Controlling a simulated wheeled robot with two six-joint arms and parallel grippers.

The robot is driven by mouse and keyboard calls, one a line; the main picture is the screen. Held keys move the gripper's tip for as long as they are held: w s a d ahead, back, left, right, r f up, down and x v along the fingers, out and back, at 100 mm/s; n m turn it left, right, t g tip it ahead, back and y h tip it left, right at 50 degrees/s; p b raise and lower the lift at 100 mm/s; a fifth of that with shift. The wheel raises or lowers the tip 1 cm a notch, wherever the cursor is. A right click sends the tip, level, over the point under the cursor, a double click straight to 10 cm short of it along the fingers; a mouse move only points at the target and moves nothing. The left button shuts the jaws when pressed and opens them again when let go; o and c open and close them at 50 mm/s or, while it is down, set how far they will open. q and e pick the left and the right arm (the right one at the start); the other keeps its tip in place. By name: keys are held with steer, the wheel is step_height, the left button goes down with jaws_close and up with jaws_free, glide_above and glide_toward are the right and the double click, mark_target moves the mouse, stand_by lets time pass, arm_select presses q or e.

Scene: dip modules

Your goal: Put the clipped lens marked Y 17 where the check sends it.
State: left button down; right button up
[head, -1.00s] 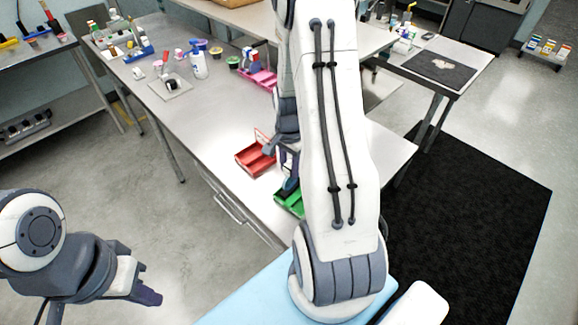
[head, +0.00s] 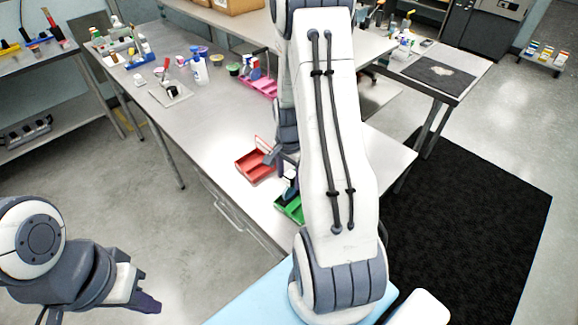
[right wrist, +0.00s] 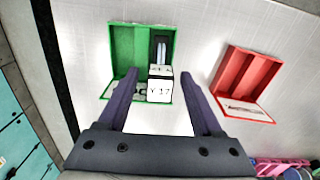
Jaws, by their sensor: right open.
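The clipped lens marked Y 17 (right wrist: 159,91) shows its white label in the right wrist view, with a dark slotted part behind it. It stands at the right part of the green tray (right wrist: 126,45), which also shows in the head view (head: 292,210). My right gripper (right wrist: 164,75) is open, with one finger on each side of the label and gaps between. In the head view my right arm hides much of this area. My left gripper (head: 147,292) hangs at the lower left, away from the table; its opening is unclear.
A red tray (right wrist: 246,80) with a label lies beside the green one, also in the head view (head: 254,166). Farther back on the table are a spray bottle (head: 199,68), a pink rack (head: 262,85) and a square pad (head: 170,94). The table middle is clear.

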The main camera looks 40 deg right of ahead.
step_height(320, 180, up, 12)
steer(key=b, duration=0.2)
steer(key=shift+b, duration=0.3)
steer(key=s+a+r+n, duration=0.1)
steer(key=a+n, duration=0.4)
steer(key=a, duration=0.5)
steer(key=s+a+r+n, duration=0.1)
steer(key=a+r+n, duration=0.1)
steer(key=a+n, duration=0.55)
steer(key=s+a+n+y, duration=0.1)
steer(key=s+a+n, duration=1)
steer(key=s+a, duration=0.2)
steer(key=shift+s+a+r, duration=0.15)
steer(key=shift+s+a, duration=0.1)
steer(key=shift+s, duration=0.4)
